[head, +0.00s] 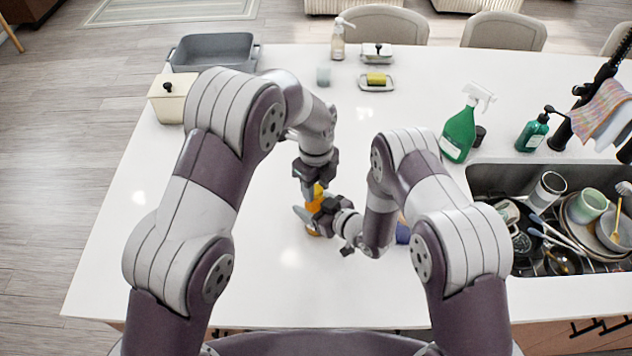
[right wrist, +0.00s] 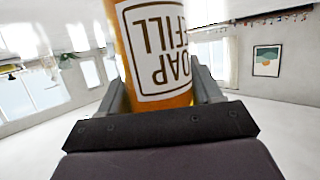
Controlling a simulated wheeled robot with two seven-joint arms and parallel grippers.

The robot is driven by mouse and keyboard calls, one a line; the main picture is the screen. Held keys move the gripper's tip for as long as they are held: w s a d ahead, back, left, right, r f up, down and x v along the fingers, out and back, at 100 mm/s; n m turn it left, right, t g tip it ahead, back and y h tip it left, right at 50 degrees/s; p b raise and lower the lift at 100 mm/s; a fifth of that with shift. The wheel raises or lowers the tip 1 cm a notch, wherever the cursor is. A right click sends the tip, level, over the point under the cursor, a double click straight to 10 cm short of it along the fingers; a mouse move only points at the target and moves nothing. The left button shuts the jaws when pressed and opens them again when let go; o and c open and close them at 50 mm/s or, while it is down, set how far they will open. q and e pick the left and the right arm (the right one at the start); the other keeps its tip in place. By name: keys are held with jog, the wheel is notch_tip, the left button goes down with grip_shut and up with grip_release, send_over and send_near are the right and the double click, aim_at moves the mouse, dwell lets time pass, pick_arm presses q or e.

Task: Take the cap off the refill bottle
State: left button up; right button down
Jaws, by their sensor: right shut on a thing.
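The refill bottle is orange and shows in the head view (head: 316,198) near the middle of the counter, mostly covered by my grippers. In the right wrist view its body (right wrist: 158,50) with a white "SOAP REFILL" label stands between the fingers. My right gripper (head: 312,214) is shut on the bottle's body from the right. My left gripper (head: 314,186) points down from above with its fingers at the bottle's top. The cap is hidden there, and I cannot tell whether the left fingers grip it.
A green spray bottle (head: 459,133) and a green pump bottle (head: 532,133) stand by the sink (head: 485,180), which is full of dishes. A sponge dish (head: 376,85), grey bin (head: 213,50) and cream box (head: 168,100) stand farther back. The counter left of the bottle is clear.

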pick_arm(q)
grip_shut()
pick_arm(e)
jog(key=shift+f, duration=0.1)
pick_arm(q)
jog(key=n, duration=0.3)
jog(key=shift+o, duration=2.3)
grip_release()
